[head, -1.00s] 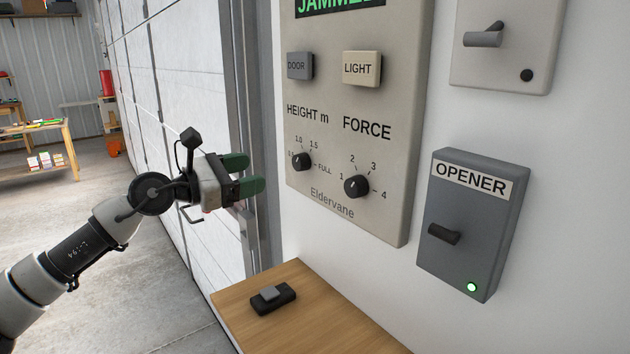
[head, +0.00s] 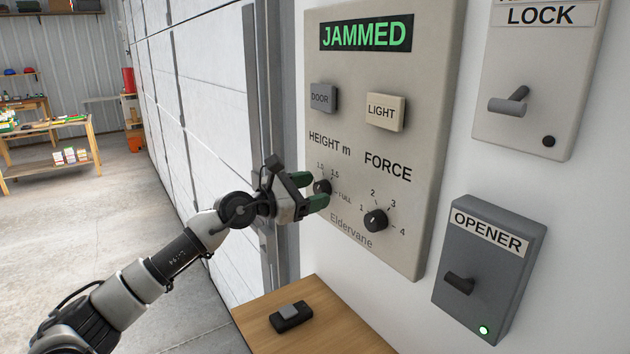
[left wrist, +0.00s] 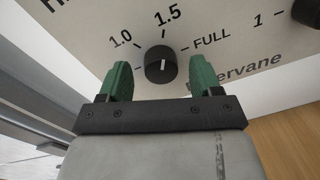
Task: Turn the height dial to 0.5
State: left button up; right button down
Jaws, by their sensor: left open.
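The height dial (head: 322,186) is a small black knob under "HEIGHT m" on the beige control panel (head: 420,60). In the left wrist view the dial (left wrist: 160,65) shows a white mark pointing up, roughly toward 1.5. Labels 1.0, 1.5 and FULL are readable there; the 0.5 label is hidden. My left gripper (head: 313,190) is open, its green fingers on either side of the dial in both views. I see a gap between each finger and the knob; I cannot tell whether the tips reach the panel. My right gripper is not in view.
The force dial (head: 376,220) sits close to the right of my gripper. Door (head: 323,98) and light (head: 386,112) buttons are above; the display reads JAMMED. The opener box (head: 489,268) and lock box (head: 540,80) are right. A wooden top (head: 265,335) lies below.

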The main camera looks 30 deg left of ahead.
pick_arm(q)
jog(key=shift+w+d, duration=0.2)
jog(key=shift+w, duration=0.25)
jog(key=c, duration=0.9)
